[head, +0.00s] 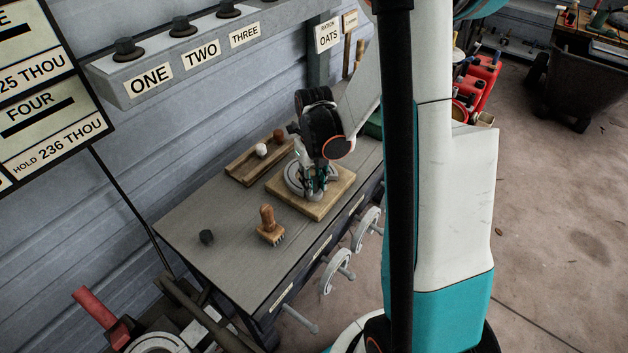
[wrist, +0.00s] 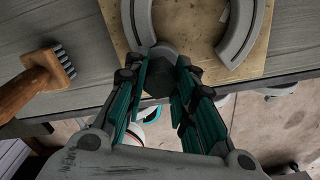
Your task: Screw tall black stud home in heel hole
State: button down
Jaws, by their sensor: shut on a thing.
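My gripper (wrist: 160,66) is shut on a dark hex-sided stud (wrist: 157,82), which shows between the fingers in the wrist view. The stud is over or at the left heel end of the grey horseshoe (wrist: 243,32); how deep it sits cannot be told. The horseshoe lies on a pale wooden board (wrist: 205,60), and its right heel end is clear of the fingers. In the head view my gripper (head: 313,187) points down over the horseshoe (head: 292,181) on the board (head: 340,187), and the fingers hide the stud.
A wooden tray (head: 240,178) with a white ball and a brown knob lies behind. A shelf (head: 190,66) with black knobs labelled ONE, TWO, THREE is on the wall.

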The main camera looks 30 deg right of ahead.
dwell(0.3)
jog(key=c, duration=1.2)
grip_release()
jog(key=shift+c, duration=0.2)
jog(key=n, duration=0.4)
jog(key=shift+n, duration=1)
jog(key=n, duration=0.2)
jog(key=shift+n, duration=0.4)
jog(key=n, duration=0.3)
